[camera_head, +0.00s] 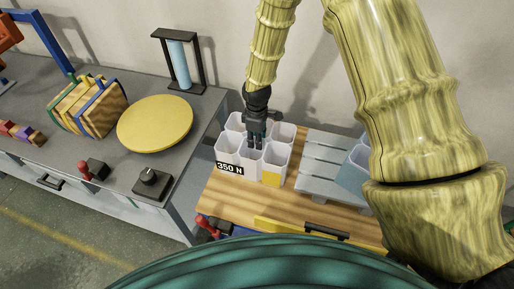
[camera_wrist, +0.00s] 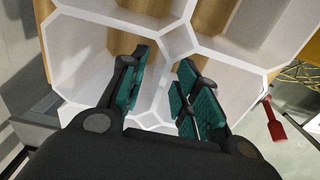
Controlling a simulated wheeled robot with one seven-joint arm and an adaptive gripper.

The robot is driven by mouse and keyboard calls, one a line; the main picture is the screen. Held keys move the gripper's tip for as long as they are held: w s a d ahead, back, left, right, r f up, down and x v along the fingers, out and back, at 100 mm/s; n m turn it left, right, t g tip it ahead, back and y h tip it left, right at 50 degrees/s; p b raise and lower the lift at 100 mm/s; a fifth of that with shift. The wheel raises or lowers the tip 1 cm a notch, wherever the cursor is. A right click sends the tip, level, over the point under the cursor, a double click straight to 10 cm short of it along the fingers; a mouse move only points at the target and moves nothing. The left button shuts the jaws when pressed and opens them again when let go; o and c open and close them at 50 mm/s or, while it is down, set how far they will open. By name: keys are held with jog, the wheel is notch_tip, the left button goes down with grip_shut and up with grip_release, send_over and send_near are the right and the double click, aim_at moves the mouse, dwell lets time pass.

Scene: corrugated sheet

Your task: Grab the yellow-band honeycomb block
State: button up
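The honeycomb block (camera_head: 226,149) is a cluster of several white, open-topped hexagonal cells on the wooden tabletop. Its front carries a black-and-white "350 N" label (camera_head: 230,168) and a yellow band (camera_head: 271,178) low on the right front cell. My gripper (camera_head: 256,141) points down over the middle of the block, its fingertips at cell-rim height. In the wrist view my gripper (camera_wrist: 160,80) has its teal-padded fingers apart, with white cell walls (camera_wrist: 180,42) around them. A wall seems to run between the fingers; I cannot tell whether either finger touches it.
A pale slatted rack (camera_head: 322,168) stands close on the right, with a light blue piece (camera_head: 352,174) beyond it, partly behind my arm.

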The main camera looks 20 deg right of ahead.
jog(key=shift+c, duration=0.3)
grip_shut()
jog(key=shift+r, duration=0.15)
